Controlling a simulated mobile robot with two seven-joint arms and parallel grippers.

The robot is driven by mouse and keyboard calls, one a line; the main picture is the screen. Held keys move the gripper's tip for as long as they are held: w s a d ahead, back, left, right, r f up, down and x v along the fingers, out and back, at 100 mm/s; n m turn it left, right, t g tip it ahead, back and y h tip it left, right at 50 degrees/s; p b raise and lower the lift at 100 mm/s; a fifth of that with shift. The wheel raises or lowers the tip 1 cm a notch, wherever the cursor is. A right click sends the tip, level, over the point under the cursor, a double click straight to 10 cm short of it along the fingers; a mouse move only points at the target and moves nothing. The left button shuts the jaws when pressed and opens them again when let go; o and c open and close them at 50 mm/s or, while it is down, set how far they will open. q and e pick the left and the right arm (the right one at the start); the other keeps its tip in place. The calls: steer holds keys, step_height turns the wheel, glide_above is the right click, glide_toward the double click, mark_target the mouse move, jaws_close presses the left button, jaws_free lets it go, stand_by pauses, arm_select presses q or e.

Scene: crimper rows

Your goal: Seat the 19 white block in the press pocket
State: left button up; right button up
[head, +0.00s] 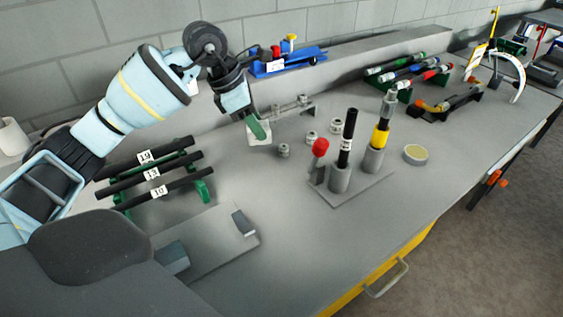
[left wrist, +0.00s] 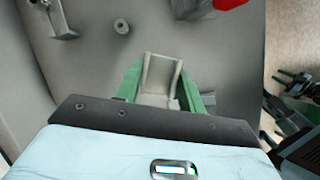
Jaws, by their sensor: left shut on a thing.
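My left gripper (head: 257,130), with green fingers, is shut on a white block (head: 259,141) and holds it above the bench. In the left wrist view the white block (left wrist: 160,76), a channel shape with two raised sides, sits between the green fingers (left wrist: 160,88). No number can be read on it. A grey plate with two raised grey blocks (head: 213,243) lies at the front of the bench; it may be the press, but I cannot make out a pocket. My right gripper is not in view.
Black rods labelled 19 (head: 145,157), 13 and 10 lie on a green rack at the left. Several small metal fittings (head: 284,150) stand near the block. A grey stand (head: 352,192) holds upright tools to the right. The bench front centre is clear.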

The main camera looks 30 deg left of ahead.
arm_select(q)
step_height(320, 180, down, 3)
steer(key=shift+f+b, duration=0.1)
steer(key=shift+b, duration=0.6)
glide_above(269, 178)
steer(key=s+a, duration=0.2)
steer(key=shift+w+d+f, duration=0.1)
steer(key=shift+f, duration=2.4)
steer(key=shift+w+d+f, duration=0.1)
steer(key=shift+f, duration=2.35)
steer(key=shift+f, duration=0.1)
steer(key=o, duration=1)
steer(key=shift+r, duration=0.2)
steer(key=v, duration=1.2)
steer(key=shift+s+d+f, duration=0.1)
steer(key=shift+s, duration=0.05)
